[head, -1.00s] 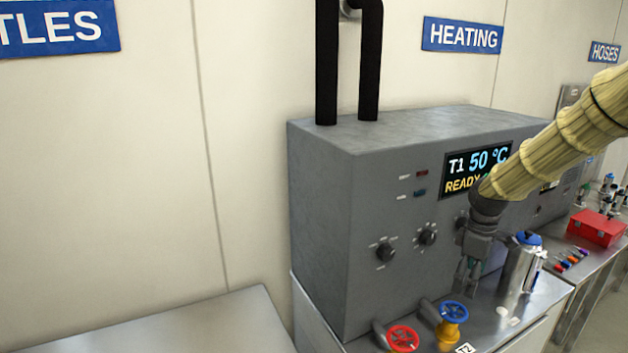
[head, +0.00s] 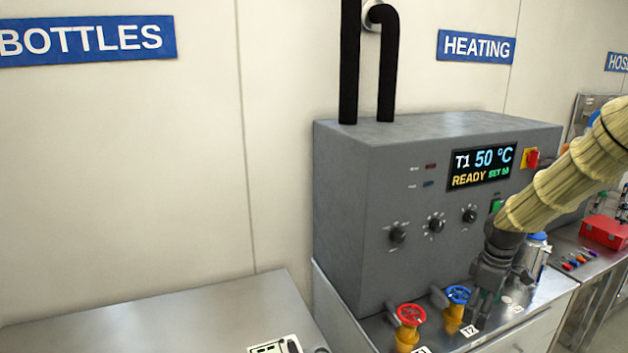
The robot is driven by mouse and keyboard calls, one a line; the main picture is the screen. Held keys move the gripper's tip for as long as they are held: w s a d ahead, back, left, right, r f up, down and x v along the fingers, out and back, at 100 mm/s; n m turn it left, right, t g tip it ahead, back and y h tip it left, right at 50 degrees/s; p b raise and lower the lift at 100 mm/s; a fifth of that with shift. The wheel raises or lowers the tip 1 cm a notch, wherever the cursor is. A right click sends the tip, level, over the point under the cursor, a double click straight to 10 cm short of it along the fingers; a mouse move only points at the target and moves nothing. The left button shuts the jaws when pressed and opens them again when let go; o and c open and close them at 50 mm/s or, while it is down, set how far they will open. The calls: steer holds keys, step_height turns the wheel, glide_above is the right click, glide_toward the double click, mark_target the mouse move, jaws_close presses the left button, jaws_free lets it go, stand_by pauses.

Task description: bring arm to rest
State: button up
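My gripper (head: 487,305) hangs at the end of my sleeved arm, pointing down in front of the grey heating unit (head: 345,215). It is just right of the blue valve wheel (head: 458,294) and left of the steel vessel with a blue lid (head: 537,250), which is partly hidden behind my arm. The fingers are small and dark here, and I cannot tell how far apart they are. I see no object in them. The unit's display (head: 482,167) reads T1 50 °C, READY.
A red valve wheel (head: 411,314) stands left of the blue one. A bare steel bench (head: 170,315) is at lower left, with a white item (head: 275,346) at its front edge. A red box (head: 604,232) and several small coloured items (head: 579,260) lie to the right.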

steer(key=s+a+f+m+b, duration=0.1)
steer(key=s+a+f, duration=0.35)
steer(key=f, duration=0.45)
steer(key=s+a+f+m+b, duration=0.1)
steer(key=s+a+f+m, duration=0.15)
steer(key=s+f, duration=0.45)
steer(key=s+a+f+m+b, duration=0.1)
steer(key=s+a+f, duration=0.3)
steer(key=f, duration=0.7)
steer(key=s+a+f+m+b, duration=0.1)
steer(key=s+f, duration=0.3)
steer(key=s, duration=0.4)
steer(key=s+a+f+m+b, duration=0.1)
steer(key=s+a+f+m, duration=0.1)
steer(key=s+f, duration=0.3)
steer(key=s+a+f+m, duration=0.2)
steer(key=s+a+f, duration=0.2)
steer(key=s, duration=0.7)
steer(key=shift+s+f+b, duration=0.25)
steer(key=shift+f+b, duration=0.15)
steer(key=shift+f, duration=0.05)
